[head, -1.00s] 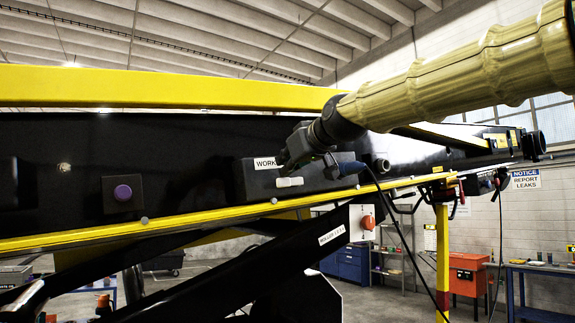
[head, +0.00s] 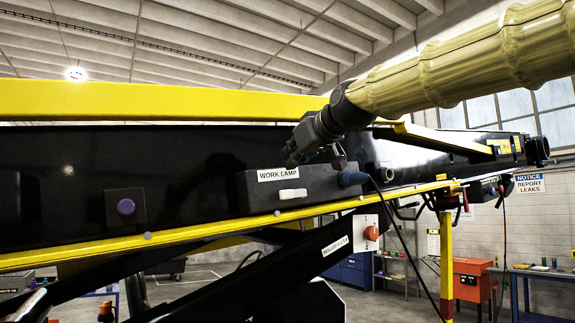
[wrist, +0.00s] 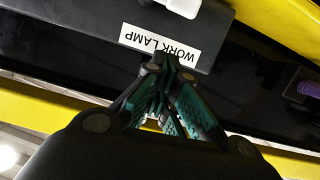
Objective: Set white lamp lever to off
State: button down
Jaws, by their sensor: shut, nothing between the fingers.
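The white lamp lever (head: 293,193) sits on the front of a dark box (head: 240,192) labelled "WORK LAMP" (head: 275,174). In the head view it lies nearly level, just below and right of the label. In the wrist view the lever (wrist: 182,7) shows only partly, at the top edge. My gripper (head: 291,163) is shut and empty. In the wrist view the fingertips (wrist: 168,60) are at the label's lower edge; contact with the box cannot be told.
A purple button (head: 126,207) is on the black beam to the left. A yellow rail (head: 180,232) runs below the box. A red rotary switch (head: 371,233) sits lower right.

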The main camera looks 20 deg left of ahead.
jog(key=b+v, duration=0.3)
jog(key=v, duration=0.5)
jog(key=shift+w+d, duration=0.1)
jog(key=shift+w, duration=0.05)
